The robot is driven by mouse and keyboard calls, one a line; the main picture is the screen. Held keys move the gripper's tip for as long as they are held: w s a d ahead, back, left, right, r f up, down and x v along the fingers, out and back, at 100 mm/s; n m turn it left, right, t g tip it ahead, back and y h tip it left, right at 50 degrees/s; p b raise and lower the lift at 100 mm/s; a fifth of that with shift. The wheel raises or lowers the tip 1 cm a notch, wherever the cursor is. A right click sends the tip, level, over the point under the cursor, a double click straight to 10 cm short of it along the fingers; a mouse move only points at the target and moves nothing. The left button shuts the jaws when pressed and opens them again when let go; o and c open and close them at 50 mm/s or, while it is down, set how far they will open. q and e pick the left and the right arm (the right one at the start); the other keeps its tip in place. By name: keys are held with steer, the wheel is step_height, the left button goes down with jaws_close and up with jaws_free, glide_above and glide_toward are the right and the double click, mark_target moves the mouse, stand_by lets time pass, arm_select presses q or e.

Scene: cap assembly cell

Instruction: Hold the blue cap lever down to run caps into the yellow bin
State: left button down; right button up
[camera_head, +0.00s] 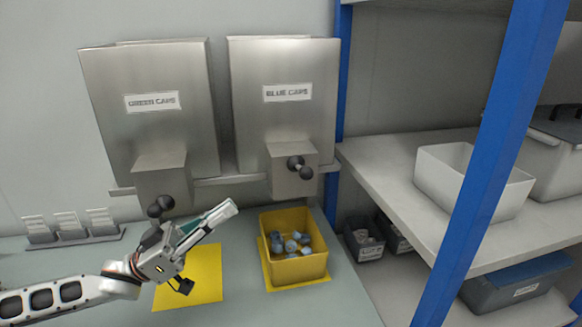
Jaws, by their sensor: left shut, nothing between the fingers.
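The blue caps dispenser (285,120) is a metal hopper on the wall with a "BLUE CAPS" label. Its lever (306,173) has dark round knobs and sits on the front of the outlet box. The yellow bin (293,271) stands on the table below that outlet, with several bluish caps (291,246) in it. My left gripper (229,210) is shut and empty, pointing up and right. Its tip is left of the bin and below the blue lever, apart from both in the picture. My right gripper is not in view.
The green caps dispenser (150,125) hangs to the left, its dark-knobbed lever (160,207) close above my left gripper in the picture. A bare yellow mat (203,270) lies below it. A blue post (492,165) and shelves with a white bin (460,187) stand right.

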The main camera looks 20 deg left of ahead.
mark_target(302, 170)
arm_select(q)
steer(key=p+x, duration=0.1)
steer(key=x, duration=1.4)
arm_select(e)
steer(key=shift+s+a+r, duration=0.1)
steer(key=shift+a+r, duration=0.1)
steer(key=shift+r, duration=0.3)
arm_select(q)
steer(key=shift+r, duration=0.1)
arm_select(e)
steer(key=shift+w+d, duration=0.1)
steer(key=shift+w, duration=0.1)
